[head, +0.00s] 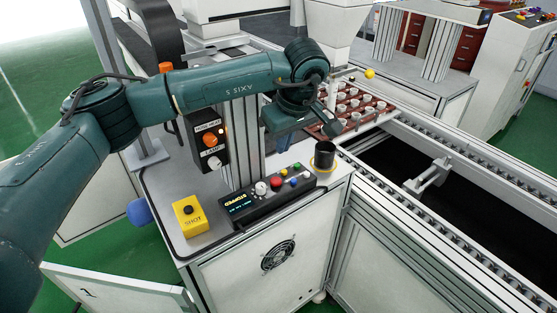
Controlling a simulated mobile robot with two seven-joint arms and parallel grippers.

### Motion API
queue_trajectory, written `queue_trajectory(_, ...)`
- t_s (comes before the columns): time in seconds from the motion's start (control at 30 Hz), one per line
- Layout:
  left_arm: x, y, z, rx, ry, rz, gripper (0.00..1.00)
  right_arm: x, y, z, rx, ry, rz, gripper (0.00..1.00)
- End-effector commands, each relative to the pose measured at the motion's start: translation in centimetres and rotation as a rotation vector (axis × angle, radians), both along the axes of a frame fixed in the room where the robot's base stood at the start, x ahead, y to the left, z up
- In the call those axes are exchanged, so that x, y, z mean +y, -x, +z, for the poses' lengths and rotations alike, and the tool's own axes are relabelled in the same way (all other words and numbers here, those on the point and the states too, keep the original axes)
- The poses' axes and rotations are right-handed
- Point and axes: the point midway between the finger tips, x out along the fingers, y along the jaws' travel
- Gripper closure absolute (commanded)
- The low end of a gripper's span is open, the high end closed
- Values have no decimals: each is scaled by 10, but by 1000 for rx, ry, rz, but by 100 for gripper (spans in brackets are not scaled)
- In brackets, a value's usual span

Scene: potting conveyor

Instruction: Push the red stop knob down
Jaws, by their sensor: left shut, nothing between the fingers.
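My left gripper (331,129) is shut and empty. It is in the air above and to the right of the panel, apart from the red knob. My right gripper is not in view.
A yellow box (189,216) with a black button stands left of the panel. A black cup (325,155) stands at its right. An upright lamp box (208,142) is behind. A red tray (352,108) of pots and the conveyor (430,175) lie to the right.

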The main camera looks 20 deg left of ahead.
Motion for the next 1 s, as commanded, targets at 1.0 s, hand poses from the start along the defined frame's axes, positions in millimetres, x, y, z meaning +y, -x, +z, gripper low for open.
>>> queue_trajectory(1.0,-131,87,-52,316,565,34,100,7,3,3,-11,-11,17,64)
